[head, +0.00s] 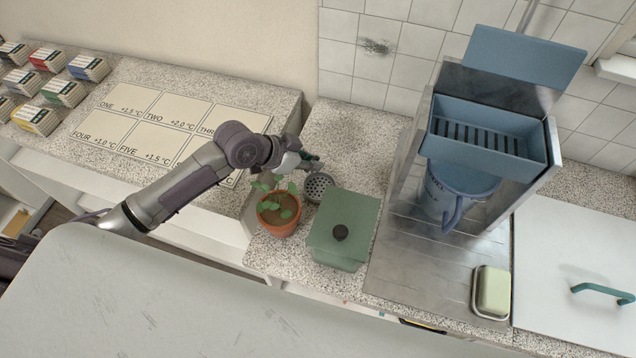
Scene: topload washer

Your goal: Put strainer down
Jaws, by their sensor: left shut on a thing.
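A small grey strainer (318,187) with a perforated round bowl is in the middle of the head view, just above or on the speckled counter (345,135); I cannot tell if it touches. My left gripper (308,161) is shut on it, just behind the bowl. The strainer sits between a potted plant (279,212) and a green lidded box (342,232). Its lower edge is close to the box's back left corner. My right gripper is not in view.
Marked cards (150,130) and several small packets lie on the left counter. Counter behind the strainer is clear.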

